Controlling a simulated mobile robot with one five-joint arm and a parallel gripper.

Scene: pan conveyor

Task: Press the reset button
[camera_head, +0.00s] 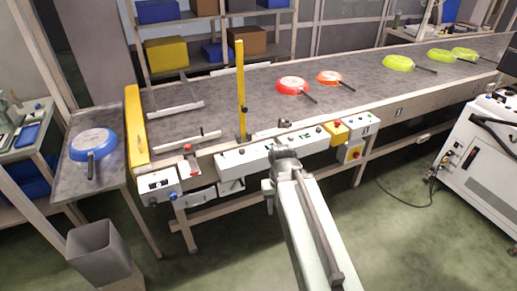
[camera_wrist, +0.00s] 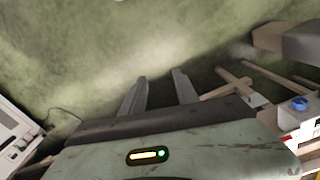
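A blue button (camera_head: 174,196) sits on the small white control box (camera_head: 158,184) at the conveyor's left front corner. It also shows at the right edge of the wrist view (camera_wrist: 299,104). I cannot read any label, so I cannot tell for certain that it is the reset button. My gripper shows in the wrist view (camera_wrist: 159,74) with its two fingers apart and nothing between them, above green floor. In the head view my arm reaches toward the conveyor's front, right of the blue button and apart from it; the fingers are not clearly visible there.
The conveyor (camera_head: 225,93) carries several red, orange and green pans. A long white panel (camera_head: 245,157) and a yellow box with a red button (camera_head: 353,154) line its front. A blue pan (camera_head: 92,143) lies on the left table. A grey bin (camera_head: 100,252) stands at front left.

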